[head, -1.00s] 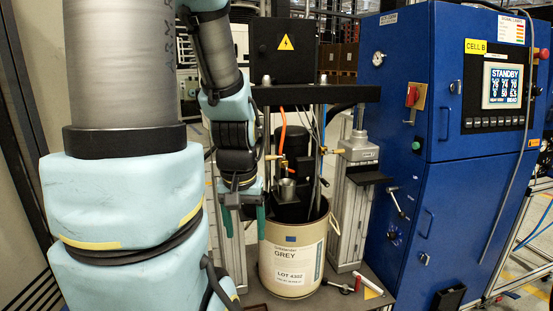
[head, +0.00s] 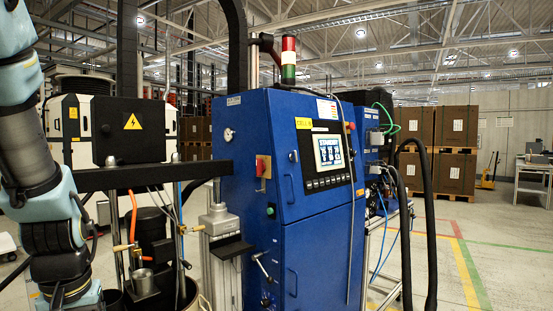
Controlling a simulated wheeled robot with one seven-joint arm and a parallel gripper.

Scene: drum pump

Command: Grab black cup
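I cannot make out a black cup in the head view. A small grey metallic cup (head: 143,281) stands at the drum pump, near the bottom edge and left of centre. My arm hangs down the left side, and the top of my gripper's light-blue housing (head: 82,298) is at the bottom edge, to the left of the metallic cup. The fingers are cut off below the frame, so their opening is hidden.
A blue cabinet (head: 268,200) with a lit screen stands in the middle. The pump's black crossbeam (head: 150,176) spans the left side. A black hose (head: 428,220) hangs at the cabinet's right. Cardboard boxes (head: 455,125) stand behind, with open floor (head: 500,262) at right.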

